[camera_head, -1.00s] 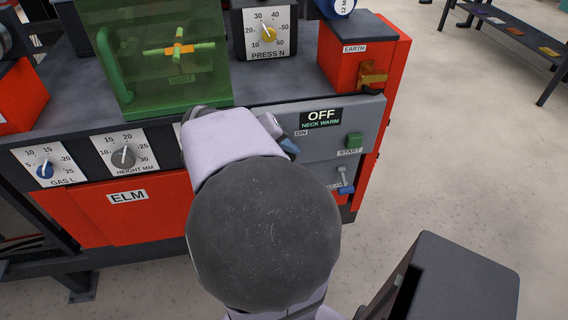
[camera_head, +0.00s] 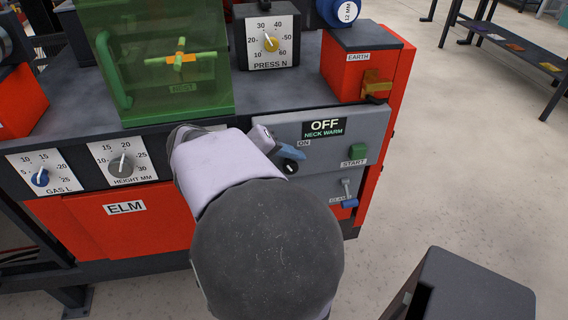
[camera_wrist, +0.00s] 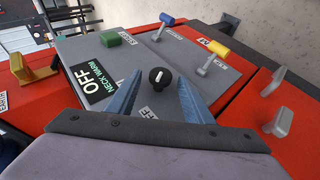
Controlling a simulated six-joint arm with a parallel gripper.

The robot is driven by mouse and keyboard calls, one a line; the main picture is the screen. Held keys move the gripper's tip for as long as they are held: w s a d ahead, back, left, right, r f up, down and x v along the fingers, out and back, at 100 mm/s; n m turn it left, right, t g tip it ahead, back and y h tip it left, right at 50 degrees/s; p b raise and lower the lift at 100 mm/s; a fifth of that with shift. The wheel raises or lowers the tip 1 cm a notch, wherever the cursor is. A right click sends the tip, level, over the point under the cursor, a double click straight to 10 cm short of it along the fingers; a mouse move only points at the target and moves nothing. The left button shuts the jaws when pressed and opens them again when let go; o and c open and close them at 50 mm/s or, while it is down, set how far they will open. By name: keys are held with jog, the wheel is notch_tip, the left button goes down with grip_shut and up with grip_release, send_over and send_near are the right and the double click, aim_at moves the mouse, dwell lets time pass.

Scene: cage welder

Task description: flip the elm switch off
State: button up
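A round black knob (camera_head: 290,167) with a white pointer mark sits on the grey control panel (camera_head: 330,165) of the ELM machine. An ON label (camera_head: 303,143) is near it. The dark display (camera_head: 324,128) above reads "OFF NECK WARM". In the wrist view the knob (camera_wrist: 159,78) shows between the two blue fingers of my gripper (camera_wrist: 160,88), which are spread apart. A partly hidden label (camera_wrist: 148,112), seemingly OFF, lies below it. Neither finger clearly touches the knob. In the head view my gripper (camera_head: 285,150) is partly hidden by my wrist.
A green START button (camera_head: 358,151) and a blue-tipped lever (camera_head: 348,203) are on the panel. The wrist view also shows a yellow-handled lever (camera_wrist: 216,49) and grey levers (camera_wrist: 279,120) beyond. A green guard box (camera_head: 165,75) stands on top, left of the panel.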

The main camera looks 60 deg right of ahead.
jog(key=p+v, duration=0.1)
jog(key=v, duration=0.6)
dwell(0.5)
jog(key=shift+a+r, duration=0.1)
